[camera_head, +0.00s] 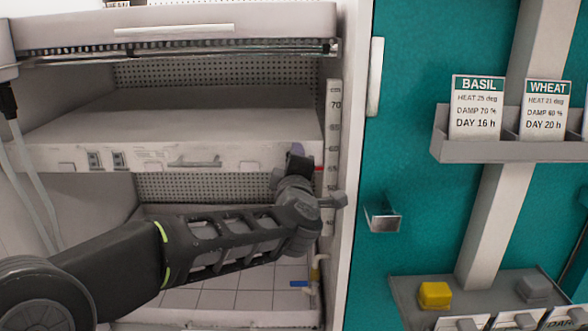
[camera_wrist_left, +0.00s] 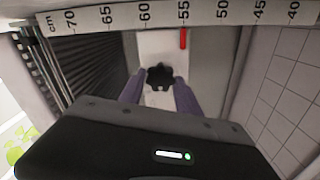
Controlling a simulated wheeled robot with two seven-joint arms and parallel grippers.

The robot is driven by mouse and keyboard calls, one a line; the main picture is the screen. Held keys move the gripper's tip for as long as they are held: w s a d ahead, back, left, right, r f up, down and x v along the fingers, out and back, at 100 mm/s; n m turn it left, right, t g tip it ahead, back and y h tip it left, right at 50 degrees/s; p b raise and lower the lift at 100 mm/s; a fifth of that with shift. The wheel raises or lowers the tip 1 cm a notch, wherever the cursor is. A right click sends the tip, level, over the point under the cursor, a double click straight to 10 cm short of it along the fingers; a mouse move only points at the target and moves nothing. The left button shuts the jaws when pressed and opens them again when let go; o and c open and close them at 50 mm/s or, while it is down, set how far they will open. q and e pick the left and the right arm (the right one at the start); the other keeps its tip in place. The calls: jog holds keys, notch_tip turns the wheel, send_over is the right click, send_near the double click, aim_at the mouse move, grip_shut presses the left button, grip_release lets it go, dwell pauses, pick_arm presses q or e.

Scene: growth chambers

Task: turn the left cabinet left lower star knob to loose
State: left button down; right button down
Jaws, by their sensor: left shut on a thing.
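The dark star knob (camera_wrist_left: 159,76) sits on the pale end face of the shelf in the left wrist view, beside the scale. My left gripper (camera_wrist_left: 158,88) has its two purple fingers on either side of the knob and is shut on it. In the head view my left gripper (camera_head: 298,158) reaches the right front end of the lower shelf (camera_head: 75,146) of the open left cabinet. The knob is hidden there behind the gripper and wrist. My right gripper is in neither view.
A centimetre scale (camera_head: 333,110) runs up the cabinet's right side, with a red pointer (camera_wrist_left: 183,38) by it. An upper unit (camera_head: 175,22) hangs above the shelf.

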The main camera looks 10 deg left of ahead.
pick_arm(q)
jog(key=shift+n, duration=0.4)
jog(key=c, duration=0.9)
grip_release()
jog(key=shift+o, duration=0.2)
jog(key=v, duration=0.7)
jog(key=shift+s+p, duration=0.4)
jog(key=shift+d+f, duration=0.1)
